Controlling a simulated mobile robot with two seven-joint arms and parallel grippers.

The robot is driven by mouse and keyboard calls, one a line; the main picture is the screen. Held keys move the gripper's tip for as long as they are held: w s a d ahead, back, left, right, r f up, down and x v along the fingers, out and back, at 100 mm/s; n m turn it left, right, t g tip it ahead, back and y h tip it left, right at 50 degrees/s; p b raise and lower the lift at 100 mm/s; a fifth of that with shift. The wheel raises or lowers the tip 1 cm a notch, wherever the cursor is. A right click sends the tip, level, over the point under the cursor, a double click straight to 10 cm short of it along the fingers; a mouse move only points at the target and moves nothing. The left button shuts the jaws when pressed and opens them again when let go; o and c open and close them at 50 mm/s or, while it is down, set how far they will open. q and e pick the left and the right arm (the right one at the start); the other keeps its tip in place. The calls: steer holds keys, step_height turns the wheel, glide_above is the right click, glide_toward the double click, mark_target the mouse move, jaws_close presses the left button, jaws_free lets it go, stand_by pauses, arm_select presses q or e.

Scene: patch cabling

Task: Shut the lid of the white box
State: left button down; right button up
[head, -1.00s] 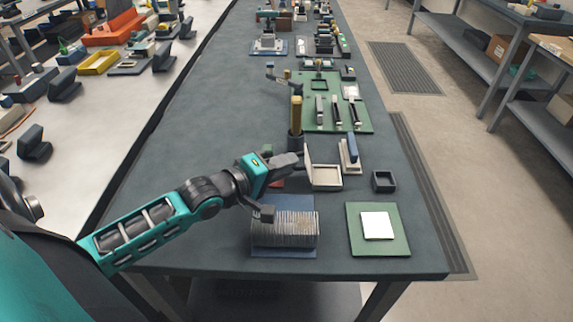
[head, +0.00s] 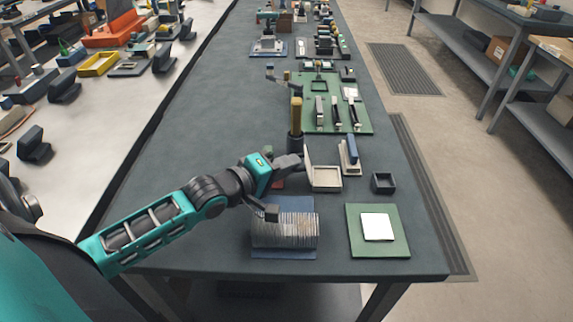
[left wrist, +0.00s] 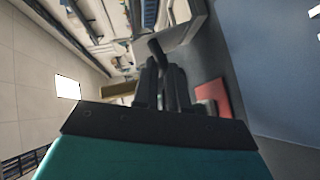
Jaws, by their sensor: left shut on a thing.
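The white box (head: 327,179) stands open on the dark bench, right of my left gripper, in the head view. Its lid (head: 308,157) stands up at the box's left edge. My left gripper (head: 299,162) reaches in from the left and meets the lid's left side. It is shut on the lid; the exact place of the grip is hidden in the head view. In the left wrist view the dark fingers (left wrist: 162,75) are close together with a dark piece at their tips. My right gripper is not in view.
A dark holder with a yellow-handled tool (head: 296,116) stands just behind the gripper. A finned metal block (head: 285,231) lies in front. A small black tray (head: 383,182) and a green board with a white square (head: 378,245) lie to the right.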

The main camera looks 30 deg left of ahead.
arm_select(q)
steer(key=shift+w+d+r+m+g+y+p, duration=0.1)
steer(key=shift+d+r+m+g+y+p, duration=0.1)
steer(key=shift+r+m+g+y+p, duration=0.2)
steer(key=shift+w+d+r+m+g+y, duration=0.25)
steer(key=shift+d+r+m+g+y, duration=0.05)
steer(key=shift+d+r+m+g, duration=0.1)
steer(key=shift+w+d+r+m+g+y, duration=0.25)
steer(key=shift+d+m+g+y, duration=0.2)
steer(key=shift+g+y, duration=0.15)
steer(key=shift+w+d+r+m+g+y, duration=0.15)
steer(key=shift+w+d+m+g+y, duration=0.1)
steer(key=shift+d+m+g+y, duration=0.25)
steer(key=shift+a, duration=0.1)
steer(key=c, duration=1.5)
jaws_free()
steer(key=shift+o, duration=0.2)
